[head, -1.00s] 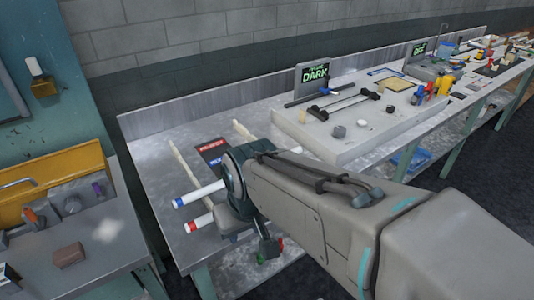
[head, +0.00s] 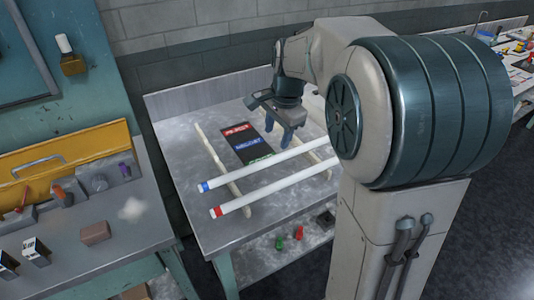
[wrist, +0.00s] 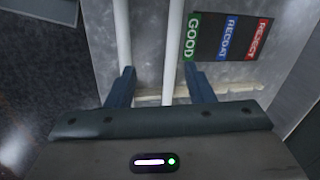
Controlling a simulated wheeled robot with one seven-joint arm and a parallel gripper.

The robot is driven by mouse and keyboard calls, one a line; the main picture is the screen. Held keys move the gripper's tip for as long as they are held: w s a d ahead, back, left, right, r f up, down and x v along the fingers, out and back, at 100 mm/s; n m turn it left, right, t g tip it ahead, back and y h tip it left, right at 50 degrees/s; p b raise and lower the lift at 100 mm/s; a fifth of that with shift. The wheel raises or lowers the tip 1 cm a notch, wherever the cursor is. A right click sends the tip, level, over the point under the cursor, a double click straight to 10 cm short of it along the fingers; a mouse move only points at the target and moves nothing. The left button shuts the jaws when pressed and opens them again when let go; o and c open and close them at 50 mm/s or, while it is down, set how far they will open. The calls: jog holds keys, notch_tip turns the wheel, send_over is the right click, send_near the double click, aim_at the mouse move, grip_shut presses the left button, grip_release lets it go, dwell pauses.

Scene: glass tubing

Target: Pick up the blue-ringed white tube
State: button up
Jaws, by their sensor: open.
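The blue-ringed white tube (head: 262,165) lies across two pale rails on the table, its blue-ringed end at the left. The red-ringed white tube (head: 270,190) lies beside it, nearer the front. My gripper (head: 277,133) is open and empty, above the table just behind the blue-ringed tube in the head view. In the wrist view the tube nearer the sign (wrist: 172,45), which appears to be the blue-ringed one, runs between the open fingers. The other tube (wrist: 122,40) runs behind the left finger. No ring shows there. My arm hides the tubes' right ends in the head view.
A dark sign board (head: 246,143) with REJECT, RECOAT and GOOD labels lies behind the tubes. Pale rails (head: 211,152) support the tubes. A yellow toolbox (head: 70,165) stands on the left bench. Small red and green items (head: 279,243) sit on the lower shelf.

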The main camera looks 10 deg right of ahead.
aim_at(268, 160)
jog(key=shift+m, duration=0.8)
jog(key=w+x, duration=0.1)
jog(key=x, duration=0.8)
jog(key=w+x, duration=0.1)
jog(key=x, duration=0.4)
jog(key=shift+w+f, duration=0.1)
jog(key=shift+w, duration=0.3)
grip_shut()
